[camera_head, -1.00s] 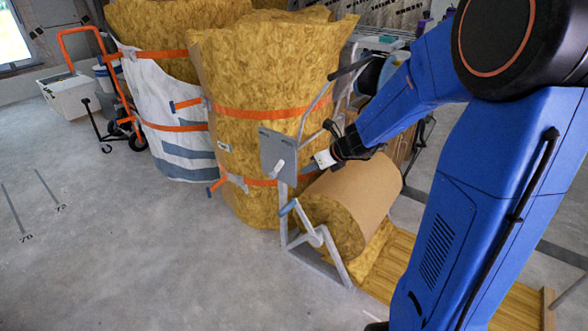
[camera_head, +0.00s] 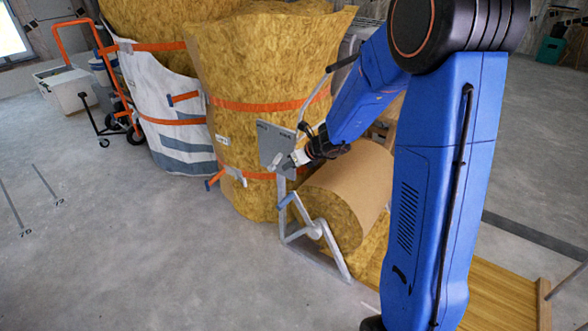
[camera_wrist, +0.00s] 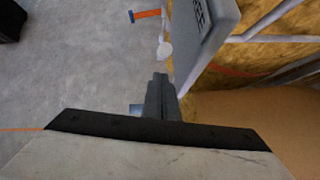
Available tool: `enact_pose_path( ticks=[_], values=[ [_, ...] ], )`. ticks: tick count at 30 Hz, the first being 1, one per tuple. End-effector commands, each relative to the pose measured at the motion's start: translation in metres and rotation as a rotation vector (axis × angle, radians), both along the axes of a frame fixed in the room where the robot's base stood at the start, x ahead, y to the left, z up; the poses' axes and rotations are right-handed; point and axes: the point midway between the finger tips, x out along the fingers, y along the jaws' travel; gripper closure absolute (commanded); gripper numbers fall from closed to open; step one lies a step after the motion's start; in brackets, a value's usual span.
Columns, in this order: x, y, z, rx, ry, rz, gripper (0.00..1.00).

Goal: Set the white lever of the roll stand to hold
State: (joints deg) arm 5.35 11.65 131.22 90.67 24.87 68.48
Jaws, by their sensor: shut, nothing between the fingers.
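The roll stand (camera_head: 318,235) is a grey metal frame holding a large brown-wrapped roll. A grey plate (camera_head: 274,146) sits on its upright, and the small white lever (camera_head: 279,161) is on the plate's front. In the wrist view the lever's round white knob (camera_wrist: 165,50) shows just beyond my fingertips, beside the plate (camera_wrist: 207,35). Part of a word, seemingly ending in "EE", shows on the plate. My gripper (camera_head: 291,159) is shut and empty, close to the lever; its fingers also show in the wrist view (camera_wrist: 160,82). I cannot tell whether they touch the lever.
The brown-wrapped roll (camera_head: 352,185) lies just below my gripper. A blue-handled crank (camera_head: 286,200) sticks out at the stand's front. Tall yellow insulation rolls (camera_head: 245,85) stand behind.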

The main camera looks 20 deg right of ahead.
Motion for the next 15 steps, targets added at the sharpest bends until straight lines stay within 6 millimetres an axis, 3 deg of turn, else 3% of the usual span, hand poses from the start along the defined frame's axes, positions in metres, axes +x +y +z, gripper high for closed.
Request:
enact_pose_path(
  ticks=[6, 15],
  values=[
    [0.013, 0.006, 0.008, 0.0, 0.001, 0.002, 1.0],
    [0.016, 0.007, 0.009, 0.0, 0.001, 0.001, 1.0]
  ],
)
